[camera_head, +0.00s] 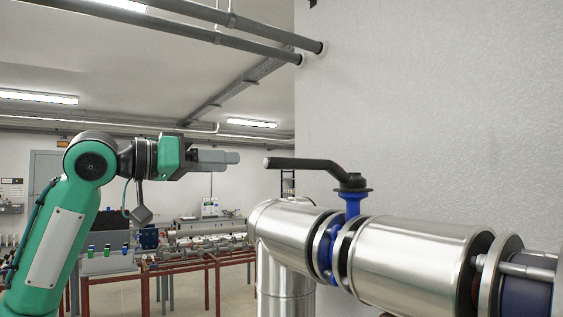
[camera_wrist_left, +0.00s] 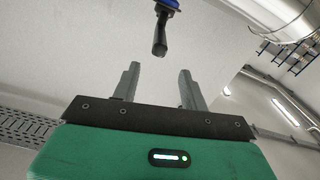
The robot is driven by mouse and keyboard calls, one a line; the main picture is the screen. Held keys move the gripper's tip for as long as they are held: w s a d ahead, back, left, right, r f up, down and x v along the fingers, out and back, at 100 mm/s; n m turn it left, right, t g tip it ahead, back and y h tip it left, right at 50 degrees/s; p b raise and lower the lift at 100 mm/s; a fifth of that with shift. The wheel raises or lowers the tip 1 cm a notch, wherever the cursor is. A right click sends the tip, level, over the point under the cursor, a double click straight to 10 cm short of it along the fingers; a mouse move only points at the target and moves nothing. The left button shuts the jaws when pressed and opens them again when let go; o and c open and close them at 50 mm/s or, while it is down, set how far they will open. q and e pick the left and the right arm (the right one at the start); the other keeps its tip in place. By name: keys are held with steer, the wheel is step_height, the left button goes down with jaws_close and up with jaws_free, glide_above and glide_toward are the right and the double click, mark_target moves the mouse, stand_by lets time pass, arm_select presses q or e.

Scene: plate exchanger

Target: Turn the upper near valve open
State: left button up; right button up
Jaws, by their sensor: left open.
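The valve is a blue butterfly valve (camera_head: 326,246) between flanges of a shiny metal-clad pipe. Its black lever handle (camera_head: 305,165) points left, roughly along the pipe, with its tip towards my left gripper. My left gripper (camera_head: 236,158) is level with the handle tip, just left of it, with a small gap in the head view. In the left wrist view my left gripper (camera_wrist_left: 157,84) has its two grey fingers apart and nothing between them. The handle (camera_wrist_left: 160,40) shows beyond the fingertips, end on towards the gap. My right gripper is not in view.
The metal-clad pipe (camera_head: 410,255) runs to the right and bends down at its left end. A pale wall (camera_head: 440,110) stands behind it. Red-framed benches with equipment (camera_head: 190,262) are far back. Grey pipes (camera_head: 210,32) run overhead. The air around my left gripper is clear.

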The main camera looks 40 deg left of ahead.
mark_target(277, 164)
arm_select(q)
steer(key=p+x, duration=0.4)
steer(key=x, duration=0.7)
steer(key=shift+w+d+r, duration=0.1)
steer(key=shift+w+r, duration=0.05)
steer(key=shift+w+d, duration=0.15)
steer(key=shift+w, duration=0.35)
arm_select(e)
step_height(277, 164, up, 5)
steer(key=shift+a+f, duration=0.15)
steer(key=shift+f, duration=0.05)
arm_select(q)
jaws_close()
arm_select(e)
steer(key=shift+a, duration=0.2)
